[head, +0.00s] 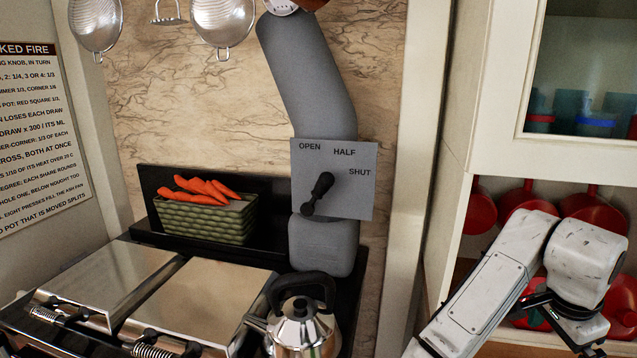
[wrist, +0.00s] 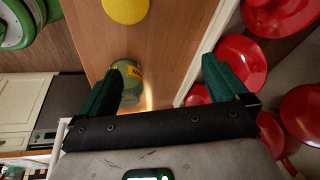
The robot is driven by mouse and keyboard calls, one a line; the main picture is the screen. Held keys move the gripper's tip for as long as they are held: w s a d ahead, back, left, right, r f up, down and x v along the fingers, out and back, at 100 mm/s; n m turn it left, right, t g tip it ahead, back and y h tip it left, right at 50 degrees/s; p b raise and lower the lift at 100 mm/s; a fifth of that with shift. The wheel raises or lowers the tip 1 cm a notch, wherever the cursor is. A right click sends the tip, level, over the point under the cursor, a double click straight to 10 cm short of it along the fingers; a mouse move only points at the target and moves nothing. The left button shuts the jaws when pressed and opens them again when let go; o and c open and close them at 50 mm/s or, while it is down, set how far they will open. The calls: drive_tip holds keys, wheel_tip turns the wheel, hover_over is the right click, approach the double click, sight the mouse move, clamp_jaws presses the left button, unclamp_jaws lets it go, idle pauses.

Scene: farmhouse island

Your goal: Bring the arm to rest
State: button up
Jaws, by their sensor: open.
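My arm shows at the lower right of the head view, white and scuffed, bent at a joint in front of an open cupboard. My gripper (wrist: 160,70) has two dark green fingers spread well apart in the wrist view, with nothing held between them. In the head view only a dark part of the hand shows below the last white link, cut off by the lower edge. Beyond the fingers in the wrist view is a wooden panel (wrist: 150,45) with a yellow disc (wrist: 126,10) and a greenish round object with a yellow label (wrist: 127,76).
Red pans (head: 595,208) fill the cupboard shelf behind my arm; red round pieces (wrist: 246,62) are close to the right finger. A kettle (head: 303,335) stands on the stove beside metal lids (head: 205,310). Carrots lie in a green basket (head: 205,220). A lever (head: 318,193) sits on a flue plate.

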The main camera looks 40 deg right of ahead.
drive_tip(key=w+a+f+n+t+h, duration=0.2)
drive_tip(key=w+n+t+h, duration=0.15)
drive_tip(key=w+n, duration=0.6)
drive_tip(key=w+a+f+n+t+y, duration=0.1)
drive_tip(key=w+a+f+n, duration=0.1)
drive_tip(key=a+f+n, duration=0.4)
drive_tip(key=w+a+f+n+t+y, duration=0.1)
drive_tip(key=w+a+f+n+y, duration=0.2)
drive_tip(key=a, duration=0.6)
drive_tip(key=s+a+f+n+y, duration=0.2)
drive_tip(key=s+a+f+n, duration=0.15)
drive_tip(key=a, duration=0.35)
drive_tip(key=s+a+f+n+y, duration=0.1)
drive_tip(key=s+a+f+n, duration=0.15)
drive_tip(key=a+f, duration=0.35)
drive_tip(key=s+d+f+m+g, duration=0.1)
drive_tip(key=s+f+g, duration=0.3)
drive_tip(key=s, duration=0.5)
drive_tip(key=shift+s, duration=0.4)
